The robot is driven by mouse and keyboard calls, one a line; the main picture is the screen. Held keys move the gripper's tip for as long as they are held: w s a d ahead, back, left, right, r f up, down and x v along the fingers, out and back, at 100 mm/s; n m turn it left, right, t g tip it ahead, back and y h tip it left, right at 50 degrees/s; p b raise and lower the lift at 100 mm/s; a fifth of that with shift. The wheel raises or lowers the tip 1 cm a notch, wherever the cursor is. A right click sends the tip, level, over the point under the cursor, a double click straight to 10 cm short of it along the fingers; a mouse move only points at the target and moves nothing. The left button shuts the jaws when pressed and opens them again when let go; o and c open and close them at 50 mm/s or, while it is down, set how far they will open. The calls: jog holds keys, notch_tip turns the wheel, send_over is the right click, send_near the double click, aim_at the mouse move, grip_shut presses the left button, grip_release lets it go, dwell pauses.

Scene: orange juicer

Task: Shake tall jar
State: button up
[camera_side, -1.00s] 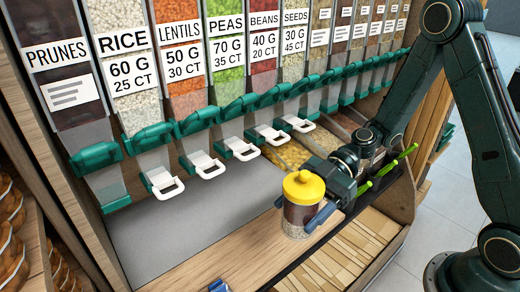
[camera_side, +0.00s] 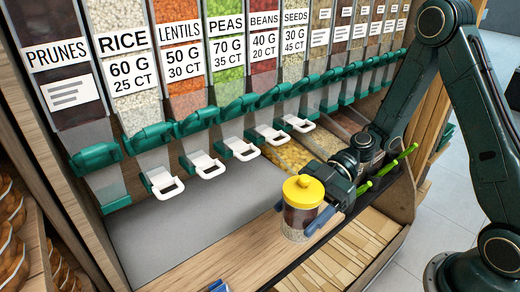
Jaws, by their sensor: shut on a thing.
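The tall jar (camera_side: 299,218) is clear with a yellow lid (camera_side: 303,190). It has dark contents above and pale contents below. My gripper (camera_side: 312,218) comes from the right and is shut on the jar's body, with blue-grey fingers at its sides; the far finger is mostly hidden. The jar is roughly upright over the front wooden ledge (camera_side: 215,262). I cannot tell whether its base touches the ledge.
A row of labelled dispensers (camera_side: 130,75) with green spouts and white levers (camera_side: 205,166) stands behind. A grey surface (camera_side: 170,225) lies clear below them. Green-handled scoops (camera_side: 395,165) are at the right. A blue object (camera_side: 219,286) sits at the front edge.

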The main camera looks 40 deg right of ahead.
aim_at(303, 188)
notch_tip(303, 188, up, 6)
jog(key=shift+r, duration=0.1)
notch_tip(303, 188, down, 6)
jog(key=shift+f, duration=0.1)
dwell(0.4)
dwell(0.4)
